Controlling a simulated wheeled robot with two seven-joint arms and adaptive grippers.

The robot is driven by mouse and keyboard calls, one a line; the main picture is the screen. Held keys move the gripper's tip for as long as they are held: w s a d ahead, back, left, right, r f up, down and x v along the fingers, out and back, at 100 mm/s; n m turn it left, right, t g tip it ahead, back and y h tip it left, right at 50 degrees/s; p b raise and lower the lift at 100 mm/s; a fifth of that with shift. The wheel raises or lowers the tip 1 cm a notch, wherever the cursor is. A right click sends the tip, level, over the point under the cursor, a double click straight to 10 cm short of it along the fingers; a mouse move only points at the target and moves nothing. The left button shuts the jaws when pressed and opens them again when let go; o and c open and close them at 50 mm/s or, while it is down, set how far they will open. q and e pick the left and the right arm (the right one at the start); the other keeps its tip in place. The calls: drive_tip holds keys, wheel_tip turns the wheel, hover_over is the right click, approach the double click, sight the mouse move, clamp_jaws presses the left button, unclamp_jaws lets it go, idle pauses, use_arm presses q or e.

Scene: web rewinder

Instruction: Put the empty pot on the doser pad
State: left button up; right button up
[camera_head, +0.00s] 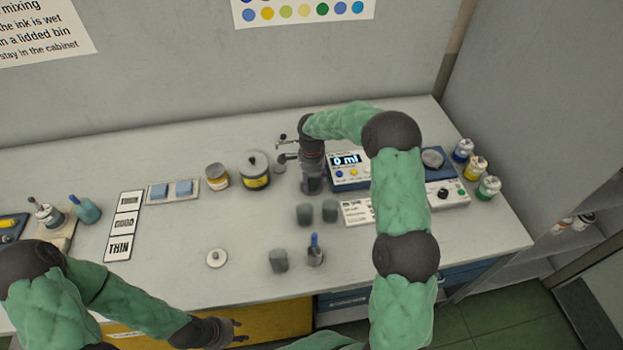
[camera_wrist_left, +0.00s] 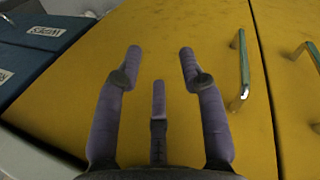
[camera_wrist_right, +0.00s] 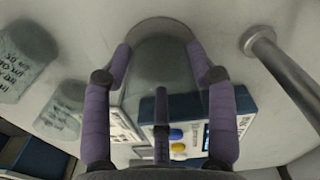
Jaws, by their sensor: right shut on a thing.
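My right gripper (camera_head: 312,182) points down at the back of the bench and is shut on a grey, see-through pot, the empty pot (camera_wrist_right: 158,58). The pot shows between the fingers in the right wrist view; in the head view the gripper partly covers it. It is just left of the doser (camera_head: 348,172), whose display reads 0 ml. A metal post (camera_wrist_right: 262,40) stands close beside the pot. I cannot make out the doser pad or whether the pot touches a surface. My left gripper (camera_head: 238,330) is open and empty before the yellow cabinet (camera_wrist_left: 160,40).
Several grey pots (camera_head: 304,214) stand in front of the right gripper, near a small holder with a blue tool (camera_head: 315,250). Yellow-labelled tins (camera_head: 255,172) stand left of it. Ink bottles (camera_head: 476,168) stand at the right. The bench's left front is mostly clear.

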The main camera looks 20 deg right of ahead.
drive_tip(key=shift+f, duration=0.3)
drive_tip(key=o, duration=1.2)
drive_tip(key=shift+c, duration=0.2)
drive_tip(key=o, duration=0.3)
drive_tip(key=shift+r, duration=0.2)
wheel_tip(320, 180, up, 11)
drive_tip(key=p, duration=0.6)
drive_tip(key=shift+f, duration=0.15)
